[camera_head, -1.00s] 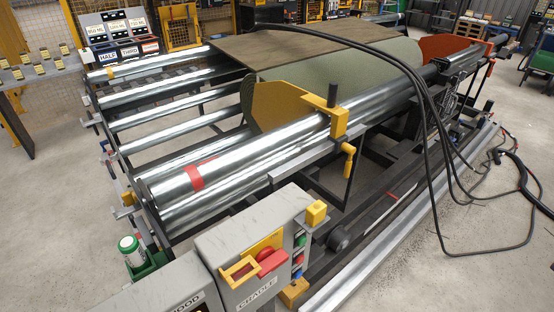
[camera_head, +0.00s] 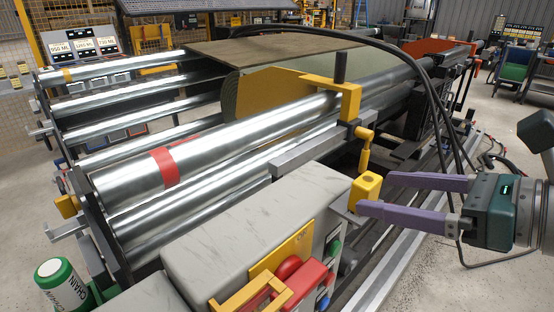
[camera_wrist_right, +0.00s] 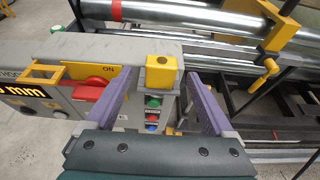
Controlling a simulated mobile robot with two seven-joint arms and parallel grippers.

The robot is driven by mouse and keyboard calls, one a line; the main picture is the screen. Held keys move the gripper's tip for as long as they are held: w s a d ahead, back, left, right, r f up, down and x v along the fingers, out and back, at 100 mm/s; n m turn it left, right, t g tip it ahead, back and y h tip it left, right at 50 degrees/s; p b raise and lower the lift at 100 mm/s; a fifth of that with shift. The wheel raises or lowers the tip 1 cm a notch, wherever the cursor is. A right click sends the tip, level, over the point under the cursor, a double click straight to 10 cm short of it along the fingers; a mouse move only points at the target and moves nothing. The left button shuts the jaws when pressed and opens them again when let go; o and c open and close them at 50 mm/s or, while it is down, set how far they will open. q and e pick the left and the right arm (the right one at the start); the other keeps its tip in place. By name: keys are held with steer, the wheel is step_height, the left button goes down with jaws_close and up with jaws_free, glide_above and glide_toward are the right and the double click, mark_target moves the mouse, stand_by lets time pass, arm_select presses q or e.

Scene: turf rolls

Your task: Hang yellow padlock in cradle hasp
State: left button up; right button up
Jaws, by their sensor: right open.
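A small yellow block, which looks like the yellow padlock (camera_head: 366,186), sits at the right corner of the grey cradle control box (camera_head: 235,215). No shackle can be made out on it. It also shows in the right wrist view (camera_wrist_right: 161,72), centred between the fingers. My right gripper (camera_head: 373,193) reaches in from the right with its purple fingers open. Its fingertips are on either side of the padlock, and I cannot tell whether they touch it. A yellow bracket, possibly the hasp (camera_head: 243,296), is beside the red switch handle (camera_head: 287,285) on the box. My left gripper is not in view.
Steel rollers (camera_head: 215,155) and a yellow clamp with a crank (camera_head: 349,100) stand behind the box. Black hoses (camera_head: 436,110) hang down behind the right gripper. A green-and-white chain canister (camera_head: 60,282) is at the lower left. Open floor lies at the right.

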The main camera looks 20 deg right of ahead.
mark_target(344, 197)
steer(key=shift+r+p+x, duration=0.15)
steer(key=shift+p+x, duration=0.05)
steer(key=shift+x, duration=1.55)
steer(key=shift+r+p+x, duration=0.1)
steer(key=shift+p+x, duration=0.1)
steer(key=shift+x, duration=1.6)
jaws_close()
